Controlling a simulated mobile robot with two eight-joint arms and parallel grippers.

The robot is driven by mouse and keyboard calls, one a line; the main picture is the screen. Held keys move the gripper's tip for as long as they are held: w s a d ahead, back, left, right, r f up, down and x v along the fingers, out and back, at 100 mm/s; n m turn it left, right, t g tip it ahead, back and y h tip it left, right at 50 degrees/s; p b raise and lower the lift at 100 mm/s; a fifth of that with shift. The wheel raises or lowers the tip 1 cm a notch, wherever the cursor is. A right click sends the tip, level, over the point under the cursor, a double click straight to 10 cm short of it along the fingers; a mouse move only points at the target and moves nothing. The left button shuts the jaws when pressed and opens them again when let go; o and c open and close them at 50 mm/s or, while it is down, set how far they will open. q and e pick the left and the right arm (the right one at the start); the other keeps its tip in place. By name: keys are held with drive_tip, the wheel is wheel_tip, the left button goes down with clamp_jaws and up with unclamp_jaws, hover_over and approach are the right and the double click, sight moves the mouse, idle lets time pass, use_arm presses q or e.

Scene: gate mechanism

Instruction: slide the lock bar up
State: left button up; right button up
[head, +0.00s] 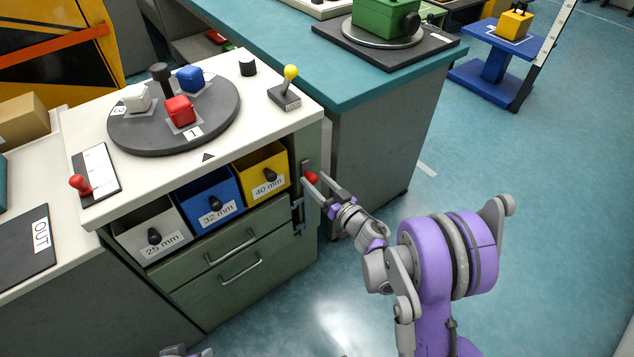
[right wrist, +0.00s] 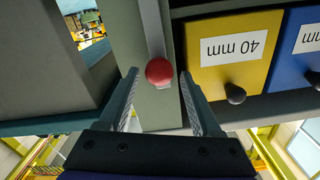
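The lock bar is a narrow grey strip on the green-grey post at the right of the cabinet front; it shows in the right wrist view (right wrist: 153,28). Its round red knob (head: 311,177) also shows in that view (right wrist: 159,72). My right gripper (head: 316,181) is open at the knob. In the right wrist view its fingers (right wrist: 160,78) stand on both sides of the knob, with gaps between. Most of the bar is hidden by the gripper in the head view. Only a grey sliver, perhaps of my left arm or gripper, shows at the bottom edge.
Left of the post are yellow (head: 264,173), blue (head: 209,199) and white (head: 153,233) bins above drawers (head: 236,253). A turntable (head: 222,118) with coloured blocks and a yellow-knobbed lever (head: 289,83) stand on top. A teal-topped bench (head: 350,88) stands close behind.

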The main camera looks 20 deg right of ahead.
drive_tip(key=shift+s, duration=0.1)
drive_tip(key=v, duration=1)
drive_tip(key=shift+s, duration=0.3)
drive_tip(key=shift+d, duration=0.15)
